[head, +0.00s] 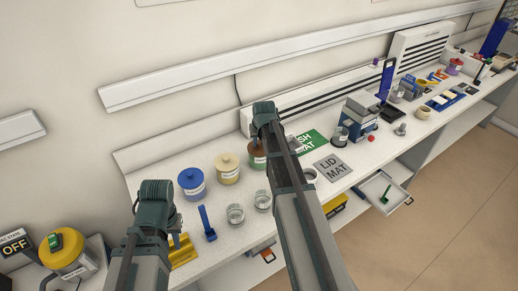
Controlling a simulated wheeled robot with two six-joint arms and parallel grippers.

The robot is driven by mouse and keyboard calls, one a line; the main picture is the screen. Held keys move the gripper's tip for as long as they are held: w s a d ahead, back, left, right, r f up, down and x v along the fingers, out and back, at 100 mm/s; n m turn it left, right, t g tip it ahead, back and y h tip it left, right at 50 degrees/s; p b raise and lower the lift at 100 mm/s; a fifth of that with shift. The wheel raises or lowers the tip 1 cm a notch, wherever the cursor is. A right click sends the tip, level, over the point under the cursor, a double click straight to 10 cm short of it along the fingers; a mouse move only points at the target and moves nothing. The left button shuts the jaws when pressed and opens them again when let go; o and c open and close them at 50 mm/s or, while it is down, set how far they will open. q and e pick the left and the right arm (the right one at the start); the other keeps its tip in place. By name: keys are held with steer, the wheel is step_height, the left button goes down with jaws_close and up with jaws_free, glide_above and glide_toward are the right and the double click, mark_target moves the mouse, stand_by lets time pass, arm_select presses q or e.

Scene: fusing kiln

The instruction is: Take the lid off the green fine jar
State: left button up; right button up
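Several lidded jars stand in a row at the back left of the bench: one with a blue lid (191,180), one with a cream lid (228,168), and one with a brown lid (257,160). The brown-lidded jar has a greenish body and is partly covered by my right arm. I cannot read the labels, so I cannot tell for sure which is the green fine jar. My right arm (268,120) reaches up across the bench. I cannot make out the fingertips of either gripper.
A grey lid mat (332,167) and a green mat (312,140) lie right of my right arm. Two glass cups (236,214) and a blue upright tool (207,224) stand near the front edge. A yellow canister (72,262) is at far left. An open drawer (382,192) juts out.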

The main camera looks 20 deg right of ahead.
mark_target(259, 144)
jaws_close()
steer(key=shift+r, duration=0.15)
steer(key=shift+r+p, duration=0.9)
steer(key=shift+p, duration=0.15)
step_height(259, 144, up, 2)
steer(key=shift+r+p, duration=0.1)
steer(key=shift+p, duration=0.95)
steer(key=s+d, duration=0.9)
steer(key=s, duration=0.4)
steer(key=shift+s+r, duration=0.15)
steer(key=shift+r, duration=0.1)
